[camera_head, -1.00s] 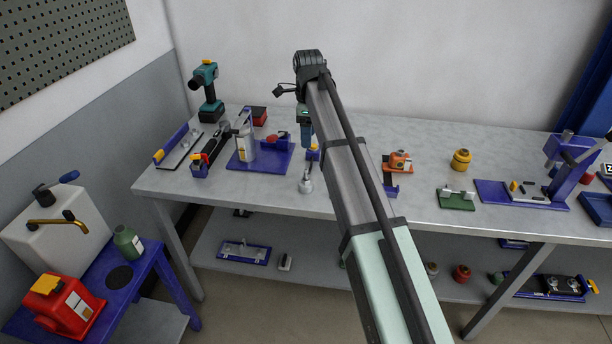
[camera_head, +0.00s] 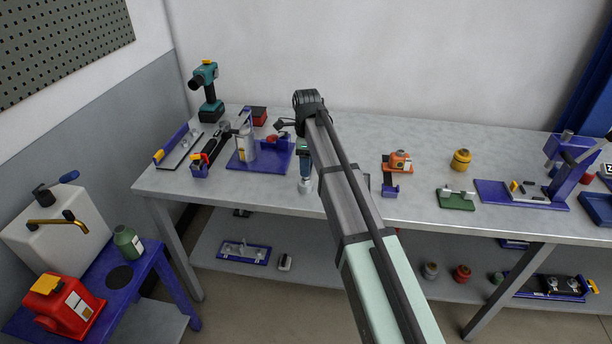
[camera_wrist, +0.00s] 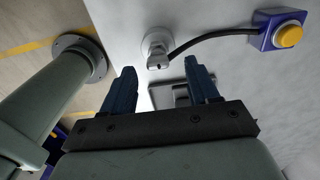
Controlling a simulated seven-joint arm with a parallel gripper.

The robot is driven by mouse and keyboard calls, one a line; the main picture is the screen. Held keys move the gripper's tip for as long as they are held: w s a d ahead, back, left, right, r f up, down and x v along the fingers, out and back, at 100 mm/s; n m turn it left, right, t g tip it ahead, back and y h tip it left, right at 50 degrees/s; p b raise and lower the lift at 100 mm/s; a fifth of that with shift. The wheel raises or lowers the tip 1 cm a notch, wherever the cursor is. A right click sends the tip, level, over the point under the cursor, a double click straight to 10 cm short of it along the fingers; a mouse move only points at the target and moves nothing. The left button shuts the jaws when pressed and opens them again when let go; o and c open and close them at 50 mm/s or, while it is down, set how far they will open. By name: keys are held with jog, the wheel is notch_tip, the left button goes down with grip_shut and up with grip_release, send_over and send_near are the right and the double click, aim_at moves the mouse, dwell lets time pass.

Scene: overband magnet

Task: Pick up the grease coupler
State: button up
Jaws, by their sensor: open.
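The grease coupler appears to be the small silver metal fitting at the bench's front edge. In the head view its lower part (camera_head: 305,187) shows just below my gripper (camera_head: 305,177). In the wrist view the coupler (camera_wrist: 156,46) lies just beyond the fingertips, roughly centred between them, with a dark hose (camera_wrist: 205,38) running from beside it. In the head view my gripper hides the coupler's upper part.
A blue box with a yellow button (camera_wrist: 289,36) sits at the hose's other end. A blue tray (camera_head: 247,164) with a silver canister stands left on the bench (camera_head: 420,182). An orange-topped item (camera_head: 399,163) stands right. A dark flat item (camera_wrist: 168,94) shows between the fingers, beyond them.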

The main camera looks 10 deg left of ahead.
notch_tip(320, 180, down, 3)
jog(key=shift+s+a+f, duration=0.1)
jog(key=shift+f, duration=0.05)
grip_shut()
dwell(0.5)
